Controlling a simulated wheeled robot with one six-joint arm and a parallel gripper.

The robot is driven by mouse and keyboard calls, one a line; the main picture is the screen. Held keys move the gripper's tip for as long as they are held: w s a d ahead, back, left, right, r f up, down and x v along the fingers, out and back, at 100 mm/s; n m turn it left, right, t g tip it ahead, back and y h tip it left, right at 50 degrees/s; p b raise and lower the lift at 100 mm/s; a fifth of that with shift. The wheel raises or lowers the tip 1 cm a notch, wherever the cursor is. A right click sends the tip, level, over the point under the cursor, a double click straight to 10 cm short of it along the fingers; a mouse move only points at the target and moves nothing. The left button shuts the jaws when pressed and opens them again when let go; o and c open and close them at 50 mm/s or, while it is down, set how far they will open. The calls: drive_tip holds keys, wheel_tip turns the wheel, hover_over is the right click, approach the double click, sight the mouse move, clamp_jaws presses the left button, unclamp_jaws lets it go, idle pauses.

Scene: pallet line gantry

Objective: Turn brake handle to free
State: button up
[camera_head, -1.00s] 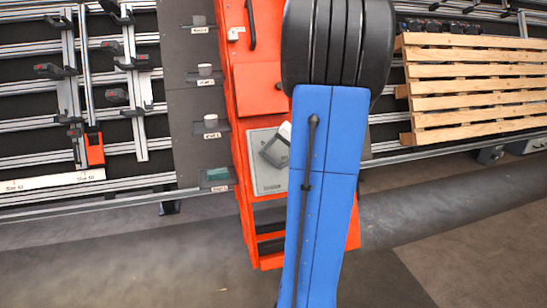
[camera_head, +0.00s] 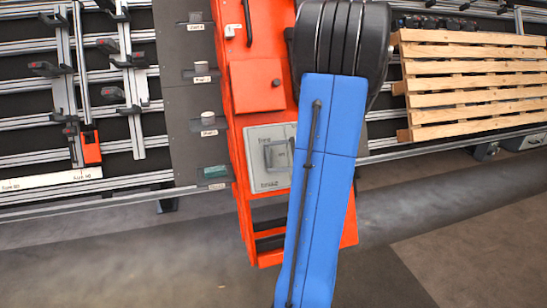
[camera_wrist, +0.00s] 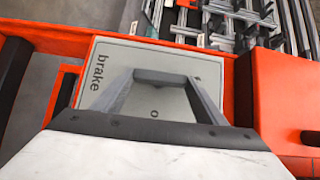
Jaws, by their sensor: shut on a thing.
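The grey brake plate (camera_head: 256,178) is on the front of the orange machine, with a label at its top and one reading "brake" at its bottom. The wrist view shows the plate (camera_wrist: 92,98) with "brake" at left. The grey brake handle (camera_wrist: 160,76) spans between the two fingers of my gripper (camera_wrist: 161,80), which is shut on it. In the head view my gripper (camera_head: 270,157) is over the plate's middle, and the handle runs roughly up and down there. My arm and gripper body hide the plate's right part, so the handle's exact setting is unclear.
The orange machine (camera_head: 256,87) has a raised box and a black grab bar (camera_head: 247,22) above the plate. A wooden pallet (camera_head: 470,85) is at right. The floor in front is clear.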

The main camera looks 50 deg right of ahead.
drive_tip(key=shift+f, duration=0.1)
idle(0.3)
drive_tip(key=o, duration=1.1)
drive_tip(key=shift+c, duration=0.2)
drive_tip(key=v, duration=1.7)
drive_tip(key=shift+s, duration=0.25)
